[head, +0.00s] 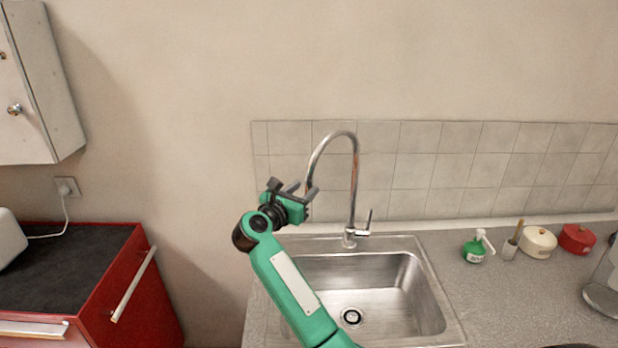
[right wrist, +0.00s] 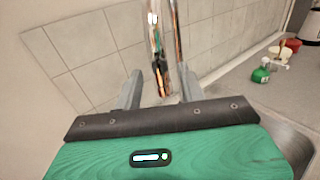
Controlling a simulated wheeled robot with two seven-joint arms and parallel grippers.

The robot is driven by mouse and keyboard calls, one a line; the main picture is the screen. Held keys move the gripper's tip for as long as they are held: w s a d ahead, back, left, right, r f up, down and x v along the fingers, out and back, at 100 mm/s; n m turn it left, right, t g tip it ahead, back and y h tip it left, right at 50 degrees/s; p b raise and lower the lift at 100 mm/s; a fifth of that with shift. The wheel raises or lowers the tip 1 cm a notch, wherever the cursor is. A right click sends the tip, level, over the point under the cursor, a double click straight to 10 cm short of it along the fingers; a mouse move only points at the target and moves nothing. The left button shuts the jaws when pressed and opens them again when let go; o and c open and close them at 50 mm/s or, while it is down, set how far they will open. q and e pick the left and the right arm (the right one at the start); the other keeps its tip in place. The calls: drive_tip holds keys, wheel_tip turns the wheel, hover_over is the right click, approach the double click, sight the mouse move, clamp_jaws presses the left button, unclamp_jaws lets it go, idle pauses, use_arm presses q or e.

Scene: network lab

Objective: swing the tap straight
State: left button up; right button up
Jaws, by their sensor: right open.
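The tap (head: 355,185) is a tall chrome gooseneck behind the sink, and its spout curves over to the left. A small lever handle stands at the right of its base. My right gripper (head: 295,187) is open and close to the downturned end of the spout, which its finger partly hides in the head view. In the right wrist view the spout (right wrist: 155,45) shows between and beyond the two open fingers of the gripper (right wrist: 160,88). I cannot tell whether a finger touches it. My left gripper is not in view.
The steel sink (head: 432,300) lies below the tap. To its right on the counter are a green soap bottle (head: 474,250), a brush holder (head: 510,249), a cream pot (head: 538,243) and a red pot (head: 577,240). A tiled wall (head: 450,165) stands behind. A red cabinet (head: 150,290) is at left.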

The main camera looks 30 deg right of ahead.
sight(307, 187)
drive_tip(key=shift+p+x, duration=0.5)
drive_tip(key=shift+x, duration=1.15)
clamp_jaws()
